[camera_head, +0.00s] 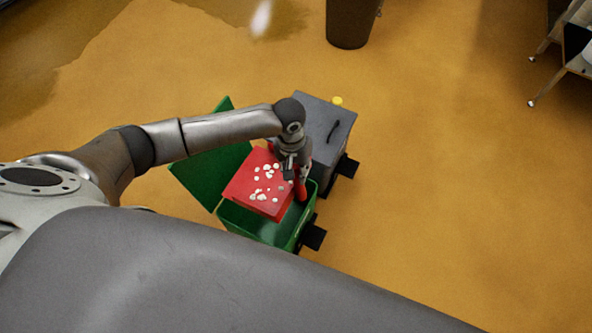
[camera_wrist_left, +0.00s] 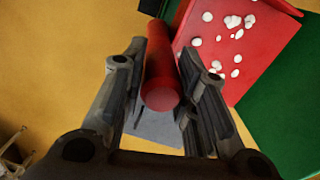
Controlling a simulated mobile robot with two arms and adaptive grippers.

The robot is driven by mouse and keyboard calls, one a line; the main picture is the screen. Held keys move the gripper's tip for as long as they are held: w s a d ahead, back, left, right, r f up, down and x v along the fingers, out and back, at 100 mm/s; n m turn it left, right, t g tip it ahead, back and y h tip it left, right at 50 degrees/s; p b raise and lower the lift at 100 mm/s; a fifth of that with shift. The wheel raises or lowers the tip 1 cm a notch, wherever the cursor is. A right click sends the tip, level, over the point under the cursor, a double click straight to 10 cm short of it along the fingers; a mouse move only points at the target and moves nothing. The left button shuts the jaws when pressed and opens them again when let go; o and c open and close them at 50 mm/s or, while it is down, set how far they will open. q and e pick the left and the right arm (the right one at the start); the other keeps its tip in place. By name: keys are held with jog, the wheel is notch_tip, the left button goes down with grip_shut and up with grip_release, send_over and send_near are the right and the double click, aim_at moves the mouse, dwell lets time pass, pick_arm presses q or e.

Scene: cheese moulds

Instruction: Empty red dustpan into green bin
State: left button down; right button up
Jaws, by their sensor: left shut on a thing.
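The red dustpan (camera_head: 255,190) is held over the open green bin (camera_head: 262,229), with several small white pieces (camera_head: 265,181) lying on its pan. The bin's green lid (camera_head: 207,167) is swung open to the left. My left gripper (camera_head: 299,178) is shut on the dustpan's red handle, at the right side of the pan. In the left wrist view the handle (camera_wrist_left: 161,75) sits between the two fingers (camera_wrist_left: 158,100), and the pan (camera_wrist_left: 235,45) with the white pieces shows at the upper right. My right gripper is not in view.
A grey bin (camera_head: 318,118) with a closed lid and dark handle stands right behind the green bin. A dark round bin (camera_head: 350,25) stands at the top, and a wheeled metal frame (camera_head: 565,50) at the upper right. The yellow floor at right is clear.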

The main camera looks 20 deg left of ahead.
pick_arm(q)
notch_tip(320, 180, up, 5)
jog(key=h+b, duration=0.4)
jog(key=shift+d+r, duration=0.15)
jog(key=r+h+p, duration=0.1)
jog(key=a+r, duration=0.1)
jog(key=r, duration=0.1)
jog(key=shift+w+r+h+p, duration=0.1)
jog(key=shift+h+p, duration=0.25)
jog(key=shift+h, duration=0.05)
jog(key=a+r+h, duration=0.4)
jog(key=r, duration=0.3)
jog(key=shift+w+a+r+g+h+p, duration=0.15)
jog(key=shift+a+r+g+h+p, duration=0.05)
jog(key=shift+g+h+p, duration=0.25)
